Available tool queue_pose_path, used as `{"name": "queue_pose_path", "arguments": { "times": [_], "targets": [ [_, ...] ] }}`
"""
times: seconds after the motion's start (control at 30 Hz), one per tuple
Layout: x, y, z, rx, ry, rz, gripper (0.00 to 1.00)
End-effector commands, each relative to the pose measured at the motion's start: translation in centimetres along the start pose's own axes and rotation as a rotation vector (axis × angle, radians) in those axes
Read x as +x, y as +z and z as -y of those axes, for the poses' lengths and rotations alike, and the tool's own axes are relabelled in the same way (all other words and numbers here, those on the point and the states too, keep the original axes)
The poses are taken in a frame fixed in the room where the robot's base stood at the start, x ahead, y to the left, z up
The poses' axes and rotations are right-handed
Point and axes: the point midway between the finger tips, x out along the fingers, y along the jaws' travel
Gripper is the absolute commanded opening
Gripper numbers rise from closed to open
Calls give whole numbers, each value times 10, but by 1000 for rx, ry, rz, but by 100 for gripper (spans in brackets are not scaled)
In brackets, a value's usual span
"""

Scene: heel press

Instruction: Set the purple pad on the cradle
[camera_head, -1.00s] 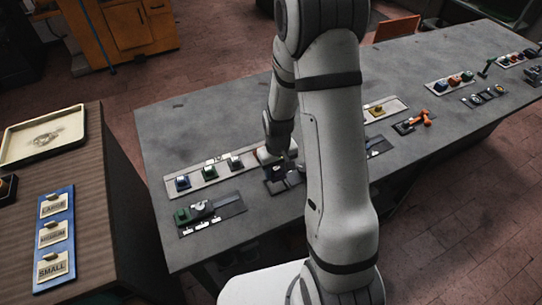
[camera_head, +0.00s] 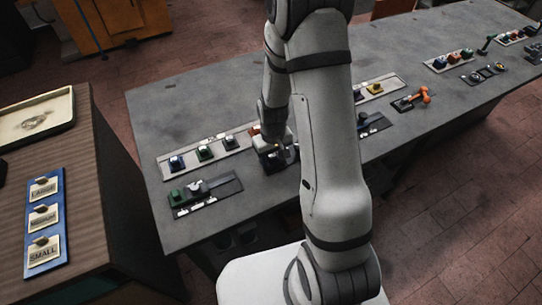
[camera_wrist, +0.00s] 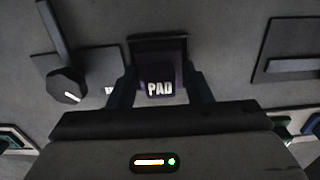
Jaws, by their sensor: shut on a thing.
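The purple pad (camera_wrist: 160,82), marked PAD, sits between the two fingers of my gripper (camera_wrist: 161,92) in the wrist view. The gripper is shut on it. A dark, raised-edged piece that looks like the cradle (camera_wrist: 158,43) lies directly beyond the pad, which overlaps it in the picture. I cannot tell whether the pad touches it or is just above it. In the head view my gripper (camera_head: 274,148) is low over a dark fixture on the grey bench, and the pad cannot be made out there.
A dark knob with a lever (camera_wrist: 68,86) stands left of the gripper in the wrist view. A dark plate (camera_wrist: 290,50) lies to the right. In the head view, a pale strip with coloured blocks (camera_head: 205,152) and a dark tray with a green block (camera_head: 205,193) are nearby on the bench.

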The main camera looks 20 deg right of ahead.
Motion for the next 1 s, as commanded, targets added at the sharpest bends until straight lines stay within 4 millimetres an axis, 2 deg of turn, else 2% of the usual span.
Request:
{"name": "queue_pose_path", "arguments": {
  "times": [0.7, 0.73, 1.0],
  "targets": [
    [5, 0, 0, 1, 0, 0, 22],
    [5, 0, 0, 1, 0, 0, 47],
    [5, 0, -1, 2, 0, 0, 69]
  ]
}}
